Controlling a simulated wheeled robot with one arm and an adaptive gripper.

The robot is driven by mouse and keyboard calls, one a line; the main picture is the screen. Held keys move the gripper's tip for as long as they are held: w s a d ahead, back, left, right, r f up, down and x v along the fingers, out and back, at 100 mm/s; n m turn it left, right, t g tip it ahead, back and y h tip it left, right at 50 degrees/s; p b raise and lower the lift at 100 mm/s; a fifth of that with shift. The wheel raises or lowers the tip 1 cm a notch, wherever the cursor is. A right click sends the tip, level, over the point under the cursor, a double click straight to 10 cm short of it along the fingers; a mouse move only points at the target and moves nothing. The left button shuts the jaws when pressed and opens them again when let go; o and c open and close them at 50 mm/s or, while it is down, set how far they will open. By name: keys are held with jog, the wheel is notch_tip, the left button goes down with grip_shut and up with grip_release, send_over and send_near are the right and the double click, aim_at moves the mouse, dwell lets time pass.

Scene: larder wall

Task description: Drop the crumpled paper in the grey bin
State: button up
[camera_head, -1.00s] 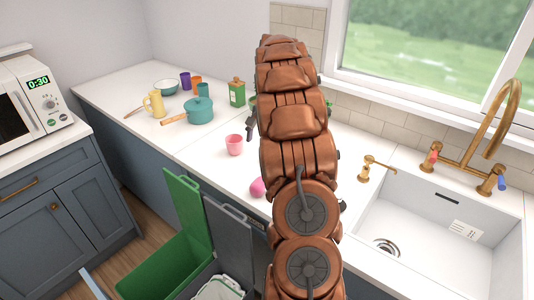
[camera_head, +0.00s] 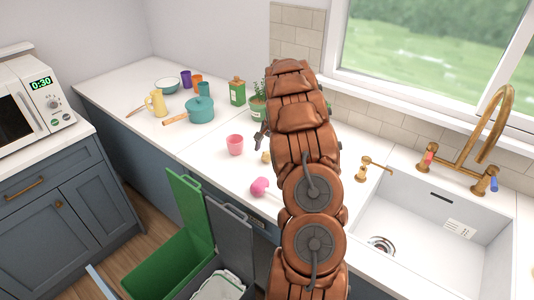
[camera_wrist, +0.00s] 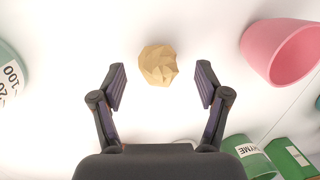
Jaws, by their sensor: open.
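The crumpled paper is a small tan faceted ball (camera_wrist: 158,65) on the white counter. In the wrist view it appears between and slightly beyond my open fingertips, touching neither finger. In the head view it (camera_head: 266,157) is a small tan spot beside my arm. My gripper (camera_wrist: 161,83) is open and empty above the counter; in the head view my arm hides most of it, with a dark finger (camera_head: 260,137) showing.
A green bin (camera_head: 150,270) with a raised lid adjoins it. A pink cup (camera_head: 235,145) and pink round-headed item (camera_head: 259,186) are near the paper. The sink (camera_head: 430,235) is right.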

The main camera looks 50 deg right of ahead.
jog(key=shift+w+a+f, duration=0.1)
jog(key=shift+a+f, duration=0.05)
jog(key=shift+f, duration=0.8)
jog(key=c, duration=0.8)
jog(key=shift+c, duration=0.2)
